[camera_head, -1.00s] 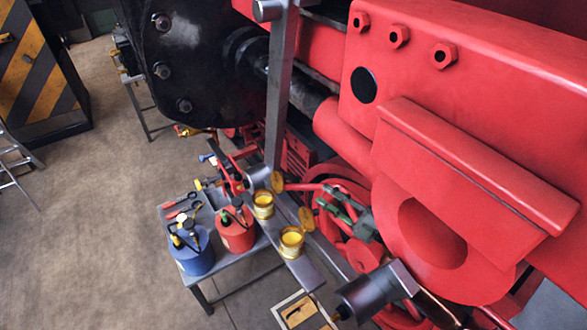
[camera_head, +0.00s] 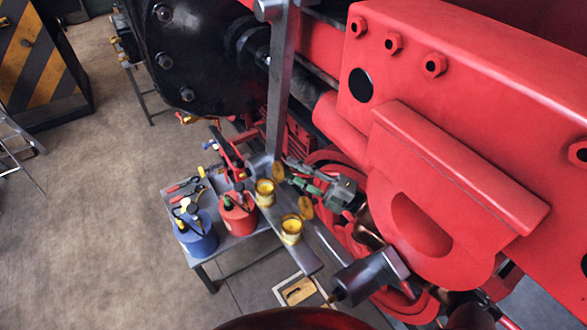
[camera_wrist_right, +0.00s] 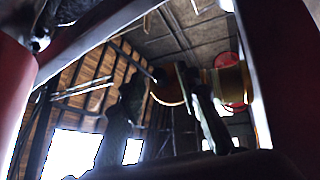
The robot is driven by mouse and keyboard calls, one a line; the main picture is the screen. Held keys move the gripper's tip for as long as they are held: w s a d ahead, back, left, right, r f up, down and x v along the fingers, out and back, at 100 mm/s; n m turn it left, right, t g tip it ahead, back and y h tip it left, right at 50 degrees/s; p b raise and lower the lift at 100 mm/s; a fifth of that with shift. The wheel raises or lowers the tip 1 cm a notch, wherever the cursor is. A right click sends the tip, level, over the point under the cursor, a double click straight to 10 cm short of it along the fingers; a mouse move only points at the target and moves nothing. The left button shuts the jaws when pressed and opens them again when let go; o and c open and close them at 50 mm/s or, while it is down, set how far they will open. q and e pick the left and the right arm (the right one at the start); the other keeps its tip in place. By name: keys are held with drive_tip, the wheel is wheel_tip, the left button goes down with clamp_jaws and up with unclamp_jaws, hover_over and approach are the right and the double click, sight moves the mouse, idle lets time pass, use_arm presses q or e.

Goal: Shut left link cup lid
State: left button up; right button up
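Two brass cups with yellow contents sit on the grey link bar. The left cup (camera_head: 264,193) has its round lid (camera_head: 277,173) standing open at its upper right. The right cup (camera_head: 291,231) also has its lid (camera_head: 306,207) raised. My right gripper (camera_head: 290,171) comes in from the right, with its fingers beside the left lid; I cannot tell whether they touch it. In the right wrist view its dark fingers (camera_wrist_right: 168,110) are apart, and brass-coloured round parts (camera_wrist_right: 168,88) show behind and beside them. My left gripper is not in view.
A small table (camera_head: 240,245) left of the cups holds a blue can (camera_head: 196,236), a red can (camera_head: 238,218) and hand tools. The upright grey link (camera_head: 278,90) rises behind the left cup. Red locomotive frame (camera_head: 450,120) fills the right. The floor at left is open.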

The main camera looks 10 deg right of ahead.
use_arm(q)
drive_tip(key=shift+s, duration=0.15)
use_arm(e)
drive_tip(key=c, duration=0.3)
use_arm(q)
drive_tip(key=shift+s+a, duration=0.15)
use_arm(e)
clamp_jaws()
drive_tip(key=shift+a+r+n+g+p, duration=0.1)
drive_tip(key=shift+r+n+g+p, duration=0.4)
drive_tip(key=shift+n+p, duration=0.15)
drive_tip(key=shift+s+a+r+n+g+h+p, duration=0.25)
drive_tip(key=shift+n+g+h+p, duration=0.25)
drive_tip(key=shift+n+p, duration=0.35)
drive_tip(key=shift+a+n+h+p, duration=0.3)
drive_tip(key=shift+n+p, duration=0.1)
drive_tip(key=shift+n, duration=0.2)
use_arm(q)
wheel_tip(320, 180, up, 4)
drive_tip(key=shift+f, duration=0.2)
